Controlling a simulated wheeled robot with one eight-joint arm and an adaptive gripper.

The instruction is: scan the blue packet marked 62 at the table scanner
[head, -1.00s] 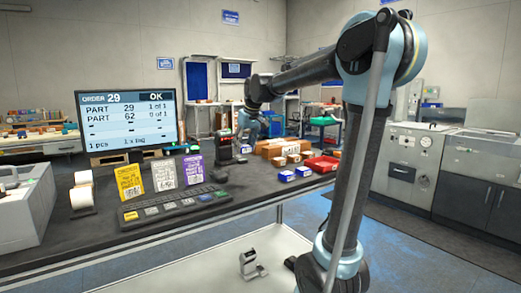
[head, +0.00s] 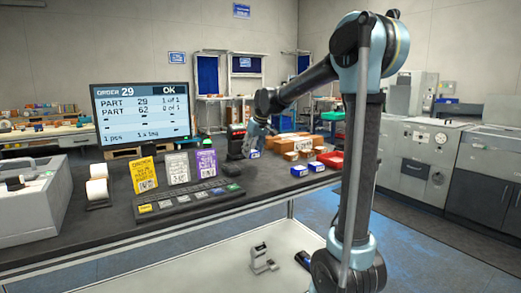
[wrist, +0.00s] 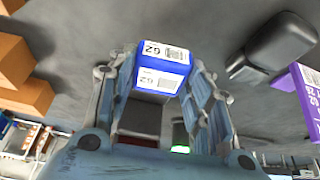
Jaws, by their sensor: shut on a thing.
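The blue packet marked 62 (wrist: 163,60) is between the fingertips of my gripper (wrist: 160,78) in the wrist view. White label faces with 62 and a barcode show on it. In the head view my gripper (head: 262,138) is low over the table, with the small blue packet (head: 254,154) at its tip. The black table scanner (head: 236,141) stands just left of them. The monitor (head: 141,115) reads PART 62, 0 of 1.
Blue boxes (head: 299,171), brown cartons (head: 285,145) and a red tray (head: 332,160) are to the right on the table. Yellow, white and purple cards (head: 206,163) stand behind a keypad (head: 190,198) to the left.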

